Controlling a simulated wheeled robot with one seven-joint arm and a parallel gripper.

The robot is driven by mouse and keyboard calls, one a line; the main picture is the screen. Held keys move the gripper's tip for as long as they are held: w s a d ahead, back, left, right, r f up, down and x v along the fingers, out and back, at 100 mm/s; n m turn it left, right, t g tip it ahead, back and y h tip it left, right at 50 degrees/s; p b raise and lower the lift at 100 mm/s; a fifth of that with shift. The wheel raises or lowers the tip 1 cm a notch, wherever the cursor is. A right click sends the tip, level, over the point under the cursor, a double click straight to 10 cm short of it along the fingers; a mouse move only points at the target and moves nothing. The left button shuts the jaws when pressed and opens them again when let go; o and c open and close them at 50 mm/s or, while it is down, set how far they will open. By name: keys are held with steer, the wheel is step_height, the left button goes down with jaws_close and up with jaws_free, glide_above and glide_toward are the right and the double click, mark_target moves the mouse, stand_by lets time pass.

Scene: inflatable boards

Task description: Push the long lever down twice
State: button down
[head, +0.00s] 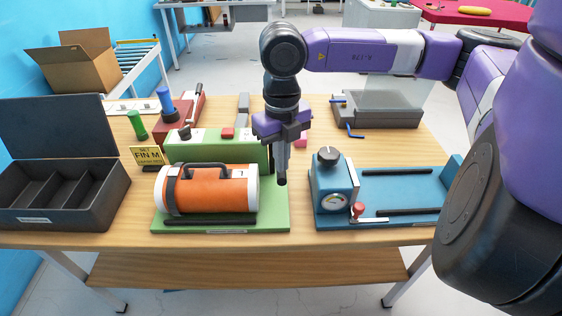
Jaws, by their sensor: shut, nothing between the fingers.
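My gripper (281,178) points straight down with its fingers together and empty. I cannot tell for certain which part is the long lever.
A dark divided box (60,215) with a raised lid stands at the left beside a yellow sign (147,155). A red unit (180,118) and a grey box (378,108) with blue handles stand behind. Bare wooden table (301,222) shows between the stations.

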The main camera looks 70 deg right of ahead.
steer(key=shift+f, duration=0.1)
step_height(320, 180, down, 11)
steer(key=b, duration=1.2)
steer(key=shift+b, duration=0.4)
steer(key=shift+r, duration=0.2)
steer(key=shift+r+p, duration=2.6)
steer(key=shift+r, duration=3.55)
